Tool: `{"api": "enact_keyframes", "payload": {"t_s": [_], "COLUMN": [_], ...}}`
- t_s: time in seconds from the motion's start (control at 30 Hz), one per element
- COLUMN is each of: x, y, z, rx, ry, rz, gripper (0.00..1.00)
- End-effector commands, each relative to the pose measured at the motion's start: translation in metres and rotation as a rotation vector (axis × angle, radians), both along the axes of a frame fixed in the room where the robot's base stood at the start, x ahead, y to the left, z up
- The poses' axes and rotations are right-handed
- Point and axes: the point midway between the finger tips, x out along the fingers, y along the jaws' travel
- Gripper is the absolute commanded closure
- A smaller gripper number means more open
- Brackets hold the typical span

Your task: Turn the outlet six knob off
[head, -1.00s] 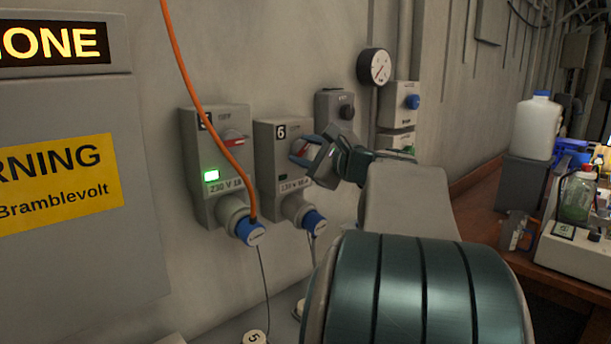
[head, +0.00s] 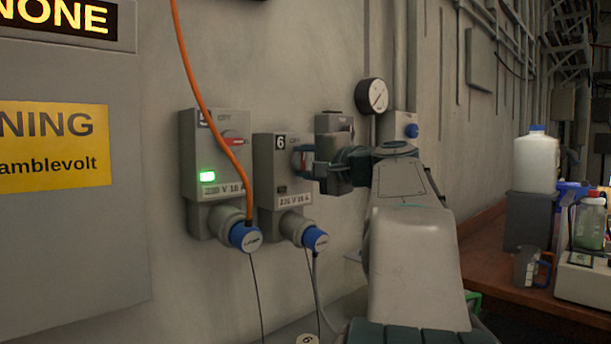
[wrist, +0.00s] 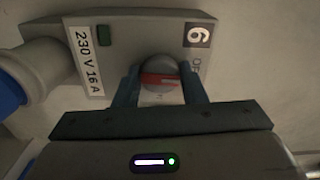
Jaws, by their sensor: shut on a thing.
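The outlet six box (head: 282,185) is a grey unit on the wall, marked with a 6, right of the outlet five box. Its small indicator window is dark in the head view and dull green in the wrist view (wrist: 104,36). Its knob (wrist: 158,77) is round and grey with a red bar. My gripper (head: 305,160) is at the upper right of the box and hides most of the knob in the head view. In the wrist view my gripper (wrist: 158,90) has one finger on each side of the knob and is shut on it.
The outlet five box (head: 215,155) has a lit green window, and an orange cable (head: 201,98) runs down across it into a blue plug. A blue-capped socket (head: 314,238) hangs under outlet six. A pressure gauge (head: 371,96) is above my arm. A bench with bottles stands at right.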

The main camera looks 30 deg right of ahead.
Motion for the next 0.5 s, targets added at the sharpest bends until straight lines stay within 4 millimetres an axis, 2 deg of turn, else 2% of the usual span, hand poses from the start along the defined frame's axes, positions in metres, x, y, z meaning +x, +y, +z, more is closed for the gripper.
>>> {"api": "enact_keyframes", "payload": {"t_s": [0.5], "x": [0.0003], "y": [0.0000], "z": [-0.0011], "rx": [-0.095], "ry": [-0.011], "rz": [0.002], "gripper": [0.85]}}
